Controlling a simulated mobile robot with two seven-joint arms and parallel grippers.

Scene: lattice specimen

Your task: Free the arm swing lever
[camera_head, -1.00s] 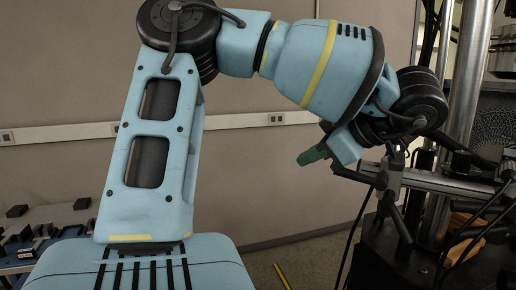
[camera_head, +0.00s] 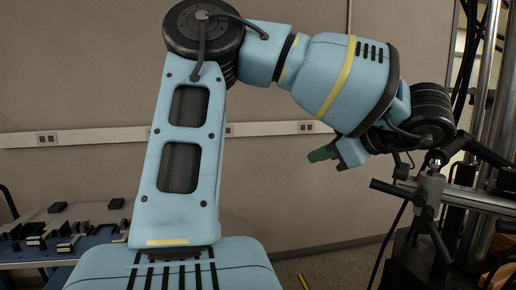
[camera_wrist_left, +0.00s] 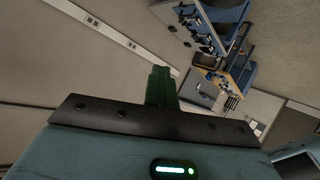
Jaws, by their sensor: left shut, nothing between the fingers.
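My left arm, light blue, reaches from the left in the head view. Its gripper (camera_head: 323,155), with green fingers, is shut and empty in the air. In the left wrist view the green fingers (camera_wrist_left: 160,86) are together with nothing between them. To the right and a little below stands a grey metal clamp (camera_head: 430,190) with black handles (camera_head: 398,190) on a horizontal rail. I cannot tell which handle is the arm swing lever. The gripper is apart from the clamp and touches nothing. My right gripper is not in view.
A dark stand with metal posts (camera_head: 490,100) rises at the right edge, with a black cable (camera_head: 385,245) hanging beside it. A bench (camera_head: 70,225) with black parts on blue is at the lower left. Air before the beige wall is clear.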

